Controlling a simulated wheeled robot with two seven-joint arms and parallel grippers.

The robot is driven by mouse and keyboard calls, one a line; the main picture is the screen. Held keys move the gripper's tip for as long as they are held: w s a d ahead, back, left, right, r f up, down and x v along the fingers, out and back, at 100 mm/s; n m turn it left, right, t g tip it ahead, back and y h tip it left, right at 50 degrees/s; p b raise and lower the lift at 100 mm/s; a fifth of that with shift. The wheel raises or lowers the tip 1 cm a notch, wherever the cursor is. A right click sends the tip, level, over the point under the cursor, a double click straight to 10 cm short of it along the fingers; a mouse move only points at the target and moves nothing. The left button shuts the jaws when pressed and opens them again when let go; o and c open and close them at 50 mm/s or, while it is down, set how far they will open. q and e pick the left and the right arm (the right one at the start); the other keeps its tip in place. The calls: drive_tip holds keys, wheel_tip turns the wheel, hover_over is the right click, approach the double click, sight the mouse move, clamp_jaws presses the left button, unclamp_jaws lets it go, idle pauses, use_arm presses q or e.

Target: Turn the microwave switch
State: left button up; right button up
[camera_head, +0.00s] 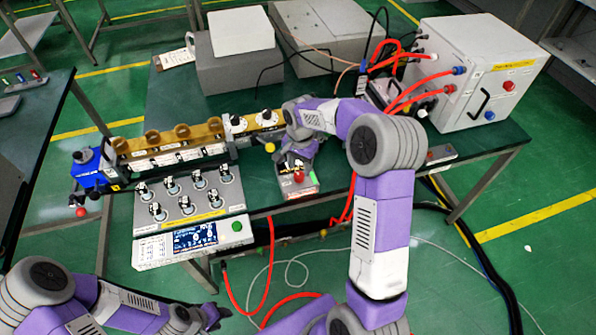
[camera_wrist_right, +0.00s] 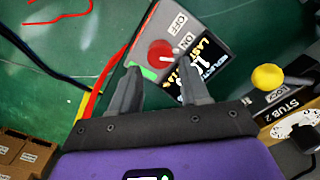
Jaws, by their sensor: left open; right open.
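The switch is a red round knob (camera_wrist_right: 162,53) on a grey box marked OFF and ON, seen in the right wrist view. In the head view the red knob (camera_head: 298,177) shows on top of the small box (camera_head: 292,189) at the table's front edge. My right gripper (camera_wrist_right: 158,62) is open, with one finger on each side of the knob's line and the knob at or just past the fingertips. I cannot tell if they touch. The right gripper also shows above the box in the head view (camera_head: 291,160). My left gripper (camera_head: 212,316) is open and empty at the lower left.
A panel with several switches (camera_head: 188,197) and a display unit (camera_head: 193,241) stand left of the box. A yellow knob (camera_wrist_right: 268,77) is close right in the wrist view. A white cabinet (camera_head: 470,75) with red cables stands at the back right.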

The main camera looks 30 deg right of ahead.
sight(298, 174)
wheel_tip(298, 174, down, 4)
drive_tip(key=shift+f+b, duration=0.15)
drive_tip(key=shift+b, duration=0.2)
drive_tip(key=c, duration=0.8)
drive_tip(key=n+p, duration=0.2)
drive_tip(key=n, duration=0.3)
drive_tip(key=shift+w+a+n, duration=0.1)
drive_tip(key=shift+n, duration=0.2)
drive_tip(key=n+p, duration=0.2)
drive_tip(key=n, duration=0.4)
drive_tip(key=shift+a, duration=0.1)
drive_tip(key=shift+n, duration=0.4)
